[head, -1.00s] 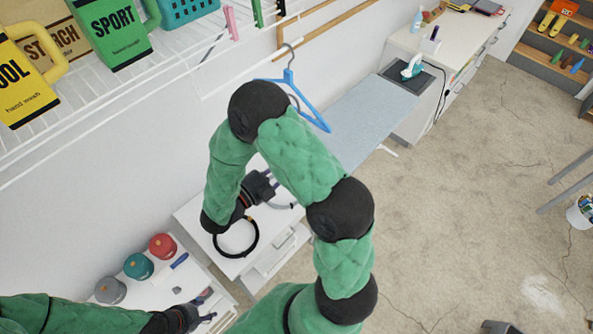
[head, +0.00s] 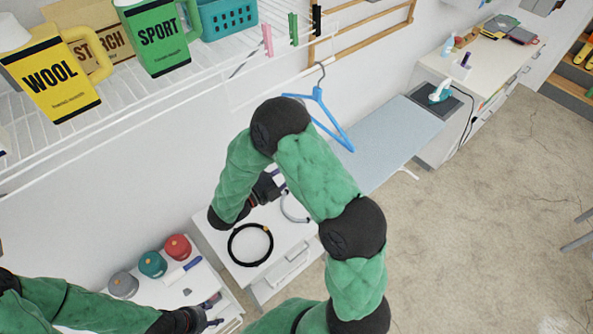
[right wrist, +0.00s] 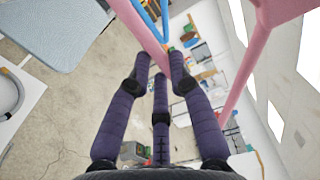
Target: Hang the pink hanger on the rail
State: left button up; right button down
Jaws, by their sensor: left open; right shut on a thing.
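In the right wrist view, the pink hanger (right wrist: 143,34) is held between the purple fingertips of my right gripper (right wrist: 162,80). Another pink bar crosses the upper right of that view. In the head view my right gripper (head: 278,181) is partly covered by my own arm, and I cannot make out the pink hanger there. The white rail (head: 275,88) runs below the wire shelf. A blue hanger (head: 338,130) hangs at its right end; blue bars also show in the right wrist view (right wrist: 164,20). My left gripper (head: 212,321) is open at the bottom left.
The wire shelf (head: 130,125) holds detergent jugs and a teal basket (head: 228,17). Clothespins, one pink (head: 267,40), hang along its edge. An ironing board (head: 382,135) stands right of the rail. Caps (head: 152,263) and a black ring (head: 250,245) lie on white furniture below.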

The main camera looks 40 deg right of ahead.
jog(key=w+f+b, duration=0.1)
jog(key=w+f, duration=0.1)
jog(key=w, duration=0.9)
jog(key=shift+a+f, duration=0.4)
dwell(0.8)
jog(key=shift+w, duration=0.1)
jog(key=c, duration=1.1)
grip_release()
jog(key=shift+o, duration=0.2)
jog(key=shift+a, duration=0.1)
jog(key=a, duration=1.2)
jog(key=shift+s, duration=0.45)
jog(key=shift+f, duration=0.1)
